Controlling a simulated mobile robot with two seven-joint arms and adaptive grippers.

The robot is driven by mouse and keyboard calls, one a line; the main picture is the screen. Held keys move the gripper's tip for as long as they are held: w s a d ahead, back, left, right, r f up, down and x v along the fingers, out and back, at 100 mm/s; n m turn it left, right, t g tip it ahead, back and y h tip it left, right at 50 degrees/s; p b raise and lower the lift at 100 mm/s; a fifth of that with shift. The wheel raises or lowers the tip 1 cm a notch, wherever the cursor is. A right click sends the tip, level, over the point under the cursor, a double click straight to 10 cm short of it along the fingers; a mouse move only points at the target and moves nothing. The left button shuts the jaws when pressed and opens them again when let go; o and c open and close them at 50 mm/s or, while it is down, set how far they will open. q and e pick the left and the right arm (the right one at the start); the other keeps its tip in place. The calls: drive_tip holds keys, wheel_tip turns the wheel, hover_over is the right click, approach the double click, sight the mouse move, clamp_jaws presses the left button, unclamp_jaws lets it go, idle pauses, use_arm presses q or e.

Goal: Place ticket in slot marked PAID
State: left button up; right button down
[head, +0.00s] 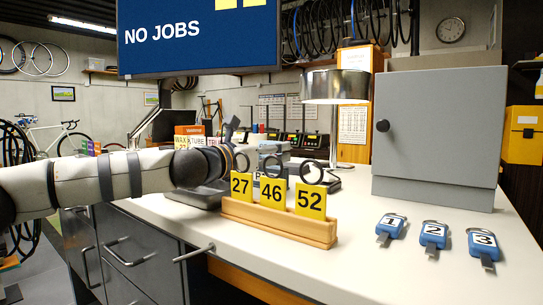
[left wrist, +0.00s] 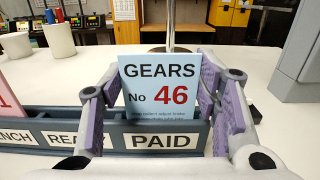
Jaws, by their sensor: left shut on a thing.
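In the left wrist view a pale blue ticket (left wrist: 158,82) reads GEARS No 46 and stands upright between the purple-padded fingers of my left gripper (left wrist: 163,100), which is shut on it. The ticket is at the slot marked PAID (left wrist: 160,141) in a dark grey rack (left wrist: 70,114). Its lower lines are cut off by the rack's front wall, so I cannot tell how deep it sits. In the head view my left gripper (head: 232,150) is mostly hidden behind its own wrist. My right gripper is not in view.
A wooden stand (head: 280,225) holds yellow number tags 27, 46 and 52. Blue numbered tags (head: 434,236) lie at the right. A grey cabinet (head: 438,130) stands behind them. Another ticket (left wrist: 8,102) is in the rack's left part. White cups (left wrist: 58,40) stand behind it.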

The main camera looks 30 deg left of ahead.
use_arm(q)
drive_tip(key=shift+s+r, duration=0.15)
drive_tip(key=shift+f, duration=0.2)
drive_tip(key=o, duration=0.4)
drive_tip(key=shift+f, duration=0.1)
drive_tip(key=o, duration=0.4)
